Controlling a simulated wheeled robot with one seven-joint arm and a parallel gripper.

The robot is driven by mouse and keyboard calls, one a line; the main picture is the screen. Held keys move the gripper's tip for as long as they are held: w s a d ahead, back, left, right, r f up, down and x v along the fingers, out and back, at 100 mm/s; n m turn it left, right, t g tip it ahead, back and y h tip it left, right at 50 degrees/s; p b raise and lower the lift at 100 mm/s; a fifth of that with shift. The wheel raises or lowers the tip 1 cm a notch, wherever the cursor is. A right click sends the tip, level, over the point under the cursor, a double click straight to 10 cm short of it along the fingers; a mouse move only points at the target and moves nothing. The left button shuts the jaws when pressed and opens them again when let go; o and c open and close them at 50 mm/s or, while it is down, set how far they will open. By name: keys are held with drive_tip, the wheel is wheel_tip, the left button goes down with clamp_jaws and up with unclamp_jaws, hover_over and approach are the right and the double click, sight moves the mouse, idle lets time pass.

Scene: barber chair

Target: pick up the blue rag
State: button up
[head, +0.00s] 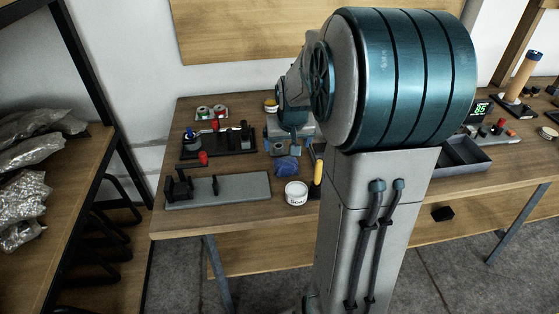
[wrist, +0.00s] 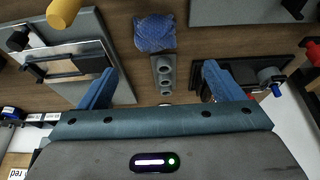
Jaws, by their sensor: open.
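The blue rag (head: 287,165) lies crumpled on the wooden workbench (head: 240,214) in the head view, behind a white tub. In the wrist view the rag (wrist: 155,33) lies at the top middle, beyond the fingertips and between their lines. My gripper (wrist: 157,74) is open and empty, with its two blue fingers spread wide. It is apart from the rag. In the head view my arm hides part of the bench, and my fingers are hard to make out.
The white tub (head: 296,193) and a yellow-handled tool (head: 317,174) stand close to the rag. A grey plate with a black fixture (head: 232,190) lies to its left. A black rack (head: 218,141) is behind. A grey block with holes (wrist: 163,73) lies between my fingers in the wrist view.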

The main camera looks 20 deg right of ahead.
sight(286, 161)
drive_tip(key=x, duration=0.8)
drive_tip(key=shift+w+f, duration=0.1)
drive_tip(key=x, duration=0.2)
drive_tip(key=d+x, duration=0.1)
drive_tip(key=x, duration=0.1)
drive_tip(key=shift+w+f, duration=0.3)
drive_tip(key=shift+f, duration=0.3)
drive_tip(key=c, duration=1.1)
